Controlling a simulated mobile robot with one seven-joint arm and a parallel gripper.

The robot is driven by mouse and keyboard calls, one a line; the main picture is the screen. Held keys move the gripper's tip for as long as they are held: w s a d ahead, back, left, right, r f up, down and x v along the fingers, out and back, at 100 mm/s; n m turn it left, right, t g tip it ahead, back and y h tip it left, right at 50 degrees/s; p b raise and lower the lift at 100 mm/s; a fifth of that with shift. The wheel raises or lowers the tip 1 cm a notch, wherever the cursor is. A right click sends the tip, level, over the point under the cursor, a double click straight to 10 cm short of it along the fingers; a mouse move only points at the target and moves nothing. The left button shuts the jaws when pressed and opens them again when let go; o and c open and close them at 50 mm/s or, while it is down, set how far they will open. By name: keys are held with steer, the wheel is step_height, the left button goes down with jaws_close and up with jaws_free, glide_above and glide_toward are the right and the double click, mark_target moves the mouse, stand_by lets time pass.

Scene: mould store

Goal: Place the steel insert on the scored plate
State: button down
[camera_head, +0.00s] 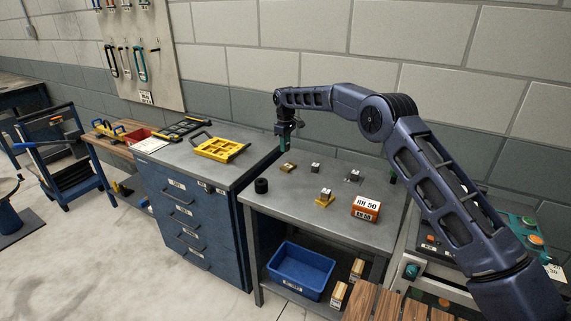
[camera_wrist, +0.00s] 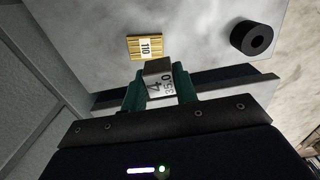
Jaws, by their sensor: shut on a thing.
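My gripper (camera_head: 285,147) hangs over the back left of the grey metal table. In the wrist view my gripper (camera_wrist: 160,82) has its green fingers shut on a steel insert (camera_wrist: 158,85), a small grey block marked "4" and "35.0". A small brass-coloured plate (camera_wrist: 148,47) with grooved lines and a "110" label lies on the table just beyond the held block, and they look apart. It also shows in the head view (camera_head: 288,167), below my gripper. It looks like the scored plate. The held insert is too small to make out in the head view.
A black ring (camera_head: 261,185) stands at the table's left edge. Small blocks (camera_head: 315,167) (camera_head: 353,176), a yellow base with a block (camera_head: 325,198) and an orange box (camera_head: 366,208) share the table. A blue drawer cabinet (camera_head: 195,205) adjoins on the left.

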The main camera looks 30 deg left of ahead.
mark_target(285, 169)
steer(key=shift+f, duration=4.75)
steer(key=shift+f, duration=0.1)
steer(key=c, duration=1.1)
jaws_free()
step_height(285, 169, up, 12)
steer(key=shift+r, duration=0.15)
